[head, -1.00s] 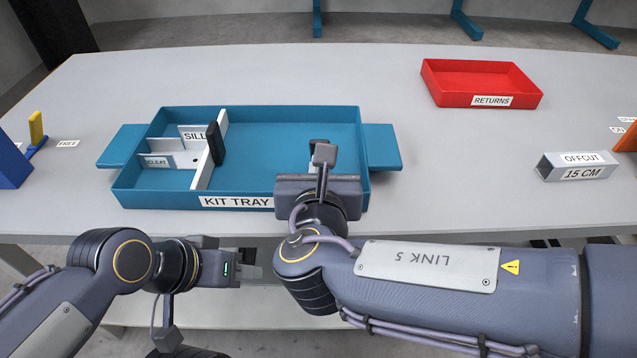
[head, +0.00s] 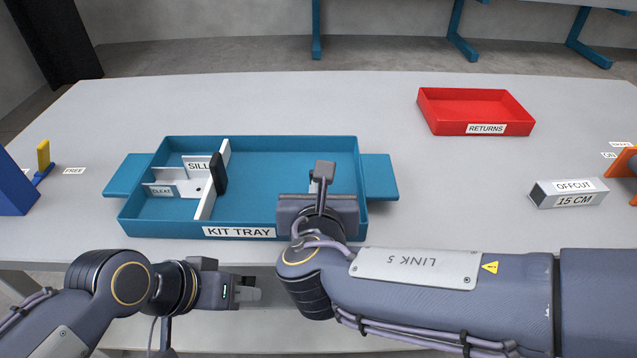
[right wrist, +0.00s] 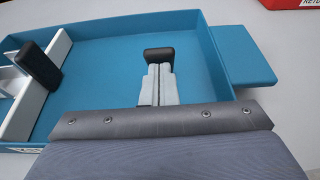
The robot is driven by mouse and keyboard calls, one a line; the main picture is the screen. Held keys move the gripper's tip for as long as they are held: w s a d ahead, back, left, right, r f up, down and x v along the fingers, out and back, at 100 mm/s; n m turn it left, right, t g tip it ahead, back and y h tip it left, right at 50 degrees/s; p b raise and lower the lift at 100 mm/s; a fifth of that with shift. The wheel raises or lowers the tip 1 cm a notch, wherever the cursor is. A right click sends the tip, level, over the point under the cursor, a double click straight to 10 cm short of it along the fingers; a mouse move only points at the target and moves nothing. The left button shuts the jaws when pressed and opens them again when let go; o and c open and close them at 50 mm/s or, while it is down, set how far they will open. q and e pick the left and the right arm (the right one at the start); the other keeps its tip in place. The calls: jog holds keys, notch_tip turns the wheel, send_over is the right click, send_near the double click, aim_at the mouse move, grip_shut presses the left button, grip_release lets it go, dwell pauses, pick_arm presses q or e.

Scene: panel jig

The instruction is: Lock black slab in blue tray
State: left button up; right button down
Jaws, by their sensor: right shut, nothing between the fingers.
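The black slab (head: 219,174) stands on edge, slightly tilted, at the white divider in the left part of the blue kit tray (head: 240,143). It also shows in the right wrist view (right wrist: 38,66). White parts labelled SILL (head: 198,164) and CLEAT (head: 160,190) lie left of the divider.
A red RETURNS tray (head: 476,128) stands at the back right. A blue block (head: 14,185) and a yellow lever (head: 43,155) are at the left edge. The table between is clear.

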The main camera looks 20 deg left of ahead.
jog(key=w+r+g+p, duration=0.1)
jog(key=p, duration=0.5)
jog(key=w+r+g+h+p, duration=0.1)
jog(key=g+p, duration=0.1)
jog(key=p, duration=0.5)
jog(key=w+r+g+p, duration=0.1)
jog(key=r+g+p, duration=0.1)
jog(key=p, duration=0.5)
jog(key=shift+w+a, duration=0.4)
jog(key=g+p, duration=0.1)
jog(key=p, duration=0.2)
jog(key=w+g+p, duration=0.1)
jog(key=p, duration=0.2)
jog(key=shift+w+a+r+g+h+p, duration=0.1)
jog(key=shift+w+a+g+h+p, duration=0.1)
jog(key=shift+w+g+h+p, duration=0.15)
jog(key=shift+w+a+f+g+p, duration=0.2)
jog(key=shift+w+g+p, duration=0.25)
jog(key=shift+p, duration=0.65)
jog(key=shift+w+f+b, duration=0.1)
jog(key=shift+f+b, duration=0.25)
jog(key=shift+f, duration=0.05)
jog(key=shift+r, duration=0.15)
jog(key=shift+r+p, duration=0.7)
